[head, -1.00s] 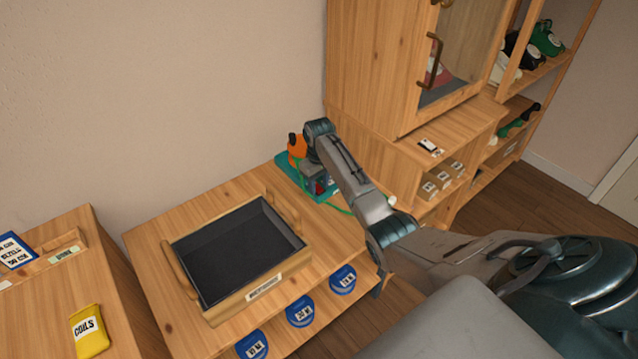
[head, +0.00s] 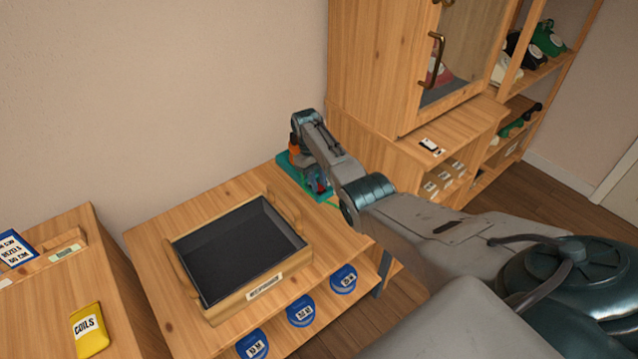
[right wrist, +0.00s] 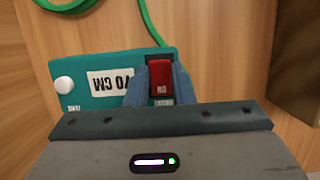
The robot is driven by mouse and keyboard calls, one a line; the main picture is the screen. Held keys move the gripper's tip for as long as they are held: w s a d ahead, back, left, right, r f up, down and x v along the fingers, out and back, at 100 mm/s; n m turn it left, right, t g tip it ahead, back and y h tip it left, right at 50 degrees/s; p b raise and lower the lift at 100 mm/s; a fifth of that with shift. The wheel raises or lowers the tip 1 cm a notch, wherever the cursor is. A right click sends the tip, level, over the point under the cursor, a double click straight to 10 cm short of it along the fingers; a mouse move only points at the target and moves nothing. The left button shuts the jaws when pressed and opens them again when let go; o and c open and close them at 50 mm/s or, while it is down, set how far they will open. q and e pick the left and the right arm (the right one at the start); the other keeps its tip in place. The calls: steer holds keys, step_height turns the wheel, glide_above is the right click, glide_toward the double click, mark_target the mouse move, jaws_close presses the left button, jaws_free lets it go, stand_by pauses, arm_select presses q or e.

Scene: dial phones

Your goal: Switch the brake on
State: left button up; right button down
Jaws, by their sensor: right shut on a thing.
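A teal base (head: 284,163) with an orange part (head: 294,149) stands at the back right corner of the wooden bench, mostly behind my right arm. In the right wrist view the teal base (right wrist: 75,115) carries a white knob (right wrist: 64,86), a white label and a red switch (right wrist: 161,76) marked with small lettering. My right gripper (right wrist: 160,70) has one blue-grey finger on each side of the red switch and is shut on it. In the head view my right gripper (head: 321,185) is small and partly hidden over the base. My left gripper is not in view.
A black-lined wooden tray (head: 181,283) lies on the bench left of the base. Blue labelled discs (head: 300,311) sit on the shelf below. A wooden cabinet (head: 370,70) stands close behind and right of the base. A green cord (right wrist: 150,22) runs from the base.

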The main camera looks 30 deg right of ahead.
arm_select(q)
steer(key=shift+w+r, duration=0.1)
arm_select(e)
steer(key=c, duration=1.2)
jaws_free()
steer(key=shift+w, duration=0.1)
steer(key=shift+c, duration=0.2)
steer(key=shift+r, duration=0.1)
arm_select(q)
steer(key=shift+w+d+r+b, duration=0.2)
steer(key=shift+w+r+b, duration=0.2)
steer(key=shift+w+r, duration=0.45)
arm_select(e)
steer(key=v, duration=1)
steer(key=shift+r, duration=0.3)
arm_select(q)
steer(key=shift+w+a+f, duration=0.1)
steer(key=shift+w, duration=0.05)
arm_select(e)
steer(key=shift+w, duration=0.1)
